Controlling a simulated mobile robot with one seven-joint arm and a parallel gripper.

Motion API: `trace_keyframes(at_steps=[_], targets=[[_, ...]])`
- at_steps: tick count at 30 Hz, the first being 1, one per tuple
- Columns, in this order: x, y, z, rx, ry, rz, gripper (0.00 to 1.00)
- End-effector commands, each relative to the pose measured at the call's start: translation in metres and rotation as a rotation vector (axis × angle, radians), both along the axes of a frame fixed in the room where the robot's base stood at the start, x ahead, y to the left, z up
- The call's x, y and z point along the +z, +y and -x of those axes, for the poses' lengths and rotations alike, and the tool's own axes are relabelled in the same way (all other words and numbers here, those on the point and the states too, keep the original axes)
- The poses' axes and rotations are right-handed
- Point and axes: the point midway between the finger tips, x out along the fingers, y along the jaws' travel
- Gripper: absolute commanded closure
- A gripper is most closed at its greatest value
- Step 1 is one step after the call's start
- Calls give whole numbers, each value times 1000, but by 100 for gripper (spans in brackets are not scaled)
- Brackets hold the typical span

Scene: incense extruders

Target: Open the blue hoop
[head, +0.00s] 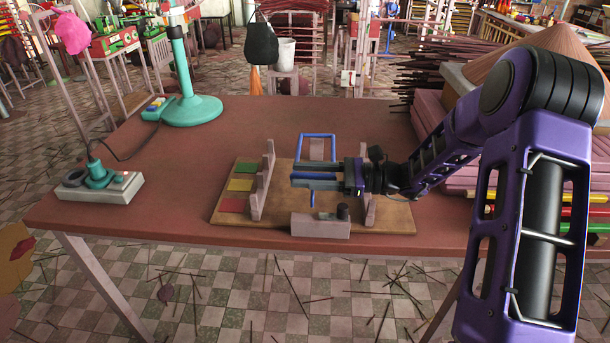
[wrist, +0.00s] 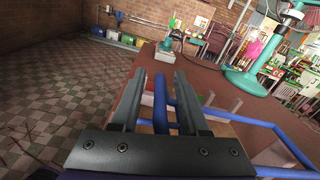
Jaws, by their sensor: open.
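The blue hoop (head: 318,135) is a thin rectangular frame rising above the wooden board (head: 390,217) on the table. Its middle is partly hidden behind my gripper (head: 293,180), and a short blue piece shows below the gripper. My gripper points left over the board, its two fingers apart. In the wrist view, a blue bar (wrist: 161,106) appears in the gap between the fingers of my gripper (wrist: 159,76). More of the blue hoop (wrist: 285,140) extends to the right there. I cannot tell whether the fingers touch it.
The board has upright brackets (head: 263,185), coloured squares (head: 240,185) and a grey block (head: 320,226) at its front. A grey box with a teal joystick (head: 100,178) sits left, and a teal stand (head: 192,110) behind. Stacked sticks and pink blocks crowd the right. The table's left middle is clear.

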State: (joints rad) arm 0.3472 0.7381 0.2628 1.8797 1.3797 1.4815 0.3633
Motion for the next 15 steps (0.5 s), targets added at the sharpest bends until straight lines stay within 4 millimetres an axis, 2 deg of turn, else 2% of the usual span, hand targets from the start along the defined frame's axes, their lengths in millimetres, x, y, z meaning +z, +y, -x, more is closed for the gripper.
trace_keyframes(at_steps=[8,15], targets=[[0,2,0,0,0,0,55],[0,2,0,0,0,0,97]])
